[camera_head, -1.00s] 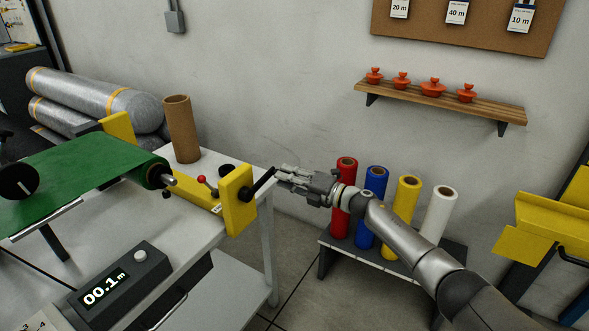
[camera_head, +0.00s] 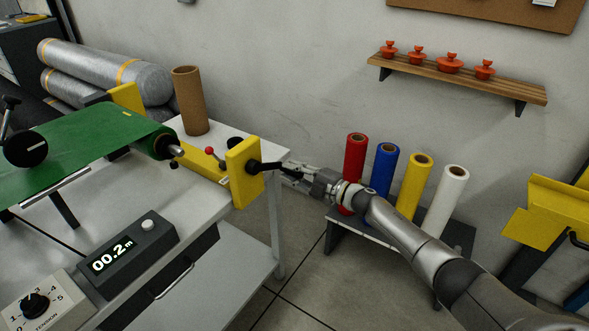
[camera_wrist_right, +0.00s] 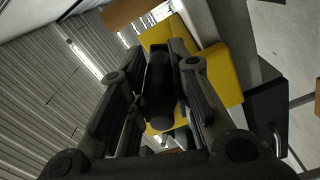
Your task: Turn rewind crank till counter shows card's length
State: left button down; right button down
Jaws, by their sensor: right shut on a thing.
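The black rewind crank (camera_head: 266,166) sticks out from the yellow end block (camera_head: 244,174) at the table's right edge. My right gripper (camera_head: 291,171) is shut on the crank's handle. In the right wrist view the dark handle (camera_wrist_right: 159,78) lies between the fingers, with the yellow block (camera_wrist_right: 215,75) behind it. The counter (camera_head: 127,255) on the table reads 00.2 m. Green material (camera_head: 85,150) runs across to the roll beside the yellow frame. The card is not readable now; only the lower edge of the board shows. My left gripper is not in view.
A cardboard tube (camera_head: 189,102) stands on the table (camera_head: 205,225). Red, blue, yellow and white rolls (camera_head: 447,195) stand on a low rack behind my right arm. A tension dial (camera_head: 36,304) is at bottom left.

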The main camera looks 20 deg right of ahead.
jog(key=shift+s+a+f, duration=0.2)
jog(key=shift+f, duration=0.3)
jog(key=c, duration=1.3)
grip_release()
jog(key=shift+s+d, duration=0.3)
jog(key=shift+d, duration=0.1)
jog(key=v, duration=1.1)
jog(key=shift+d+r, duration=0.1)
jog(key=shift+r, duration=0.25)
jog(key=shift+w, duration=0.1)
